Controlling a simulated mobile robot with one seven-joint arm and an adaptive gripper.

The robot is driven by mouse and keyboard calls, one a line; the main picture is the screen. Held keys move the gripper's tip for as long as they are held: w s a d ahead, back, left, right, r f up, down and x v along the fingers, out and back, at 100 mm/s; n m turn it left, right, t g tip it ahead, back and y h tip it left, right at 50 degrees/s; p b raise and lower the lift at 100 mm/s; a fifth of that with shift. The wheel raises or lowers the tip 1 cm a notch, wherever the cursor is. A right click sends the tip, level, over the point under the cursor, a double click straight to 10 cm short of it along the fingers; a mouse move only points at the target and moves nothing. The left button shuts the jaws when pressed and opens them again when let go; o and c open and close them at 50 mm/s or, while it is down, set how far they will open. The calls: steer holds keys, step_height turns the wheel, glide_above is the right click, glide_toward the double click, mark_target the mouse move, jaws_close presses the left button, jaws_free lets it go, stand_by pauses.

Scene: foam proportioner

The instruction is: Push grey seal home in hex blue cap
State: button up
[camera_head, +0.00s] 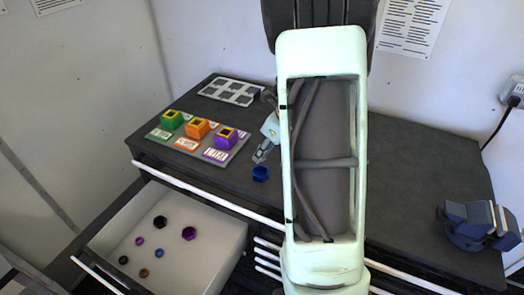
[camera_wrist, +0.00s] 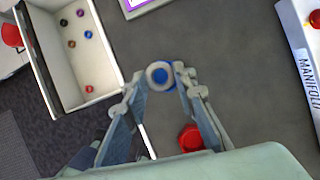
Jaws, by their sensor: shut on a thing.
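The blue cap (camera_head: 260,173) stands on the dark bench top, just below my gripper (camera_head: 260,157) in the head view. In the wrist view the grey seal (camera_wrist: 150,76) is a pale ring between my fingertips (camera_wrist: 161,76). My gripper is shut on the seal, which lines up over the cap in the wrist view. I cannot tell whether the seal touches the cap. The seal cannot be made out in the head view.
An open drawer (camera_head: 216,262) at lower left holds several small coloured parts. A board (camera_head: 160,135) with green, orange and purple blocks lies left of the cap. A blue-grey vise (camera_head: 478,224) stands at right.

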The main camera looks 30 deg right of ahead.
steer(key=shift+f+b, duration=2.35)
steer(key=shift+f, duration=0.6)
steer(key=o, duration=1.2)
step_height(320, 180, up, 6)
steer(key=p, duration=0.6)
steer(key=shift+r, duration=0.1)
steer(key=shift+c, duration=0.3)
